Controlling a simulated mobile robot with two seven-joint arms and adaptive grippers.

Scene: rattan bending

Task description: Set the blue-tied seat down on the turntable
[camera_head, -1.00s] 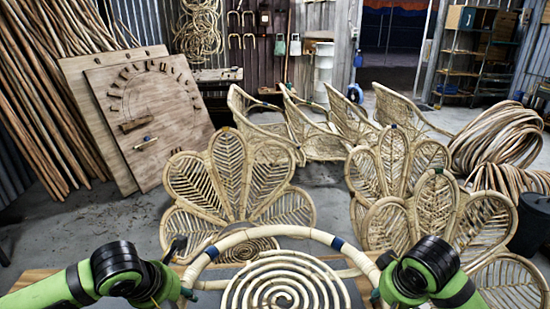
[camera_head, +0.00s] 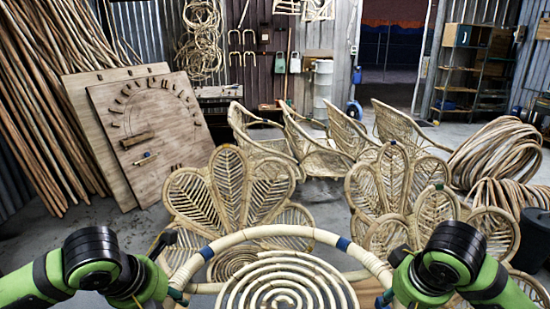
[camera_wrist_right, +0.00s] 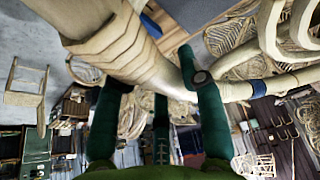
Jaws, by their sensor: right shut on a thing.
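The blue-tied seat (camera_head: 285,231) is a pale rattan hoop with blue ties and a spiral centre, at the bottom middle of the head view, held up in front of me. My right gripper (camera_wrist_right: 146,62) is shut on its wrapped rim, which also shows in the wrist view (camera_wrist_right: 165,84) with a blue tie. In the head view my right gripper (camera_head: 384,297) is at the rim's right end. My left gripper (camera_head: 177,294) is at the rim's left end; its jaws are too hidden to read. I cannot make out the turntable; the seat covers much of the area below.
Petal-shaped rattan chair backs (camera_head: 238,195) (camera_head: 392,190) stand just beyond the seat. Several rattan chair frames (camera_head: 315,152) stand behind. A wooden jig board (camera_head: 150,140) leans at the left by poles. Rattan coils (camera_head: 500,150) lie at the right.

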